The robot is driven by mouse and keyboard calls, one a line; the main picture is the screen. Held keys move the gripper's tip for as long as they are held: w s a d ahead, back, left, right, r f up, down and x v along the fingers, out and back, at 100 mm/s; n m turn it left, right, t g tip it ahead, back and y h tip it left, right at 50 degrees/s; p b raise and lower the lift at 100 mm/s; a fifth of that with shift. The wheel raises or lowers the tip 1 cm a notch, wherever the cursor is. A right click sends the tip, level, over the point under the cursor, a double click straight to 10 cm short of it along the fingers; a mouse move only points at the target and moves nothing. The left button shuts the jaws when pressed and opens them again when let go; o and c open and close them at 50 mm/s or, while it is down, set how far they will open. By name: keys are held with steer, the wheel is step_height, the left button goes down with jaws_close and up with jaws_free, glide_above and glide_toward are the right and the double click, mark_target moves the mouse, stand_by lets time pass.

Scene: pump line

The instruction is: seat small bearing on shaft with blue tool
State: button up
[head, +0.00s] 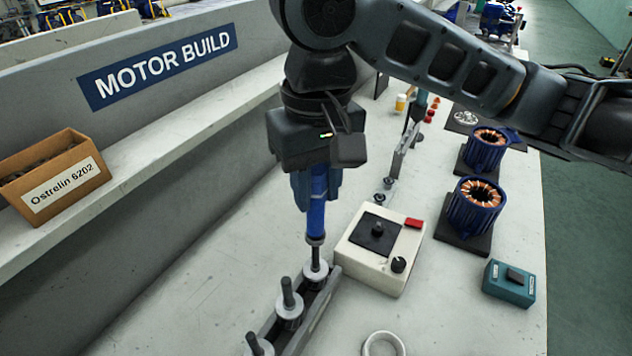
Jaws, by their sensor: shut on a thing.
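My gripper (316,188) points straight down and is shut on the blue tool (317,215). The tool stands upright, with its lower end over the far shaft (316,258) in the dark rack (331,280). A dark collar-like ring shows at the tool's lower end, around the top of that shaft. I cannot tell whether this is the small bearing or part of the tool. The far shaft carries a light disc lower down. Two more shafts, the middle one (288,292) and the near one (254,343), stand in the same rack.
A cream box with a knob and red button (376,262) stands close right of the rack. A pale ring (383,338) lies at the front. Blue stators (474,208) and a teal box (509,284) are further right. A cardboard bin (88,184) sits on the left ledge.

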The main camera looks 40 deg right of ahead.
mark_target(316, 225)
steer(key=shift+f+b, duration=2.05)
steer(key=shift+f, duration=1.8)
stand_by(0.8)
steer(key=shift+r+p, duration=4.3)
steer(key=shift+p, duration=0.1)
